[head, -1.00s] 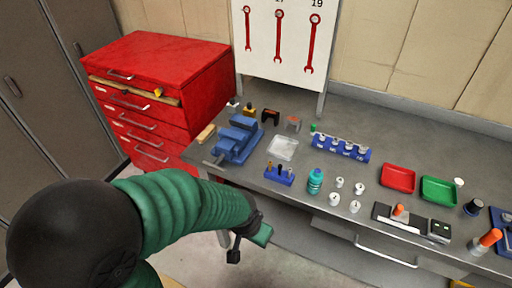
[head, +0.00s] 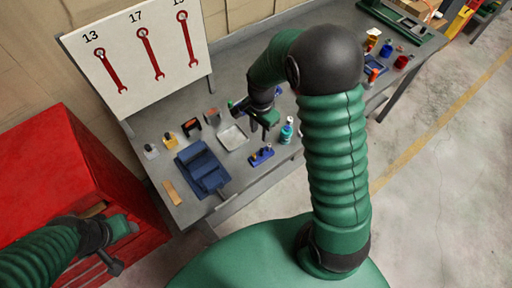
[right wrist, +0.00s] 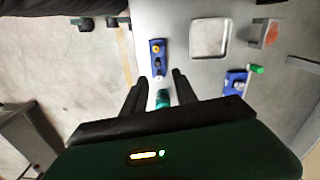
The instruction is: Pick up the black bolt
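A small blue holder (head: 262,155) with a few upright bolts stands near the table's front edge, and it also shows in the right wrist view (right wrist: 157,60). One bolt has a yellow top (right wrist: 156,48); the others are too small for me to pick out the black bolt surely. My right gripper (head: 262,127) is over the table, close behind the holder in the head view. In the right wrist view its two fingers (right wrist: 158,84) are apart with nothing held. My left gripper (head: 122,248) is at the lower left by the red cabinet; its finger gap is unclear.
A blue vise (head: 201,168) stands left of the holder and a clear tray (head: 233,137) behind it. A teal bottle (head: 287,130) is to the right; it shows between my right fingers (right wrist: 163,98). A red cabinet (head: 70,180) stands at the left.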

